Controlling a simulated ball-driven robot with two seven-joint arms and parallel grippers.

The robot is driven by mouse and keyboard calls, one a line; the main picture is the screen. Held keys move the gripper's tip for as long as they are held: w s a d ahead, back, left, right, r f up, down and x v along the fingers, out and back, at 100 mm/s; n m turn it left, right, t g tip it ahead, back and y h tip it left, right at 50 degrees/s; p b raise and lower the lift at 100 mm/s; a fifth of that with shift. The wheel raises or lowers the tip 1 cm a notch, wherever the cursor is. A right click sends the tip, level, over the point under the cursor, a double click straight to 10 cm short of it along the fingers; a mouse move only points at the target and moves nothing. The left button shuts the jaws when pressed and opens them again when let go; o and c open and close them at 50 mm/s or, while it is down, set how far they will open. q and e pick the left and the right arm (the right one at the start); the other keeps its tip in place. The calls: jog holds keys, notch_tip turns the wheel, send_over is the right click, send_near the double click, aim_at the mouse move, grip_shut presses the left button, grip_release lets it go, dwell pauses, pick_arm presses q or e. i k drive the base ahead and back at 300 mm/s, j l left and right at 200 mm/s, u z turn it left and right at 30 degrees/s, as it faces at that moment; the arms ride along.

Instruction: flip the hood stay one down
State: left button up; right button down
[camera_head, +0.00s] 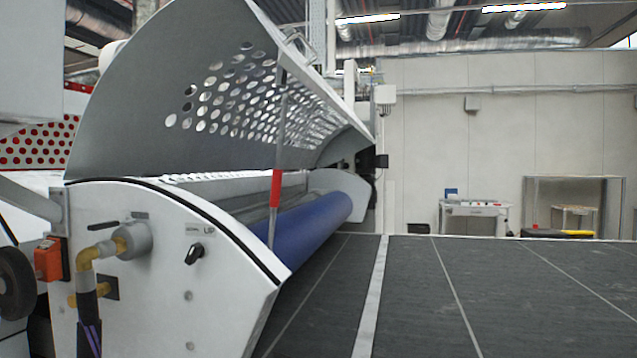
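The hood (130,110) of the roller coater is raised, a grey curved cover with a field of round holes. The hood stay (281,120) is a thin, near-upright grey rod with a red grip (276,188) low on it. It runs from the hood's underside near its front edge down to the machine body behind the white end panel (190,290). Its lower end is partly hidden by the panel's edge. A blue roller (310,225) lies behind the stay, below the hood. Neither of my grippers shows in the head view.
A dark, flat belt surface (510,300) stretches to the right, clear of objects. A bench (473,210) and shelf stand by the far wall.

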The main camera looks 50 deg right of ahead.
aim_at(277, 173)
jog(key=l, duration=0.45)
jog(key=i+l, duration=0.15)
jog(key=l, duration=0.7)
jog(key=i, duration=0.05)
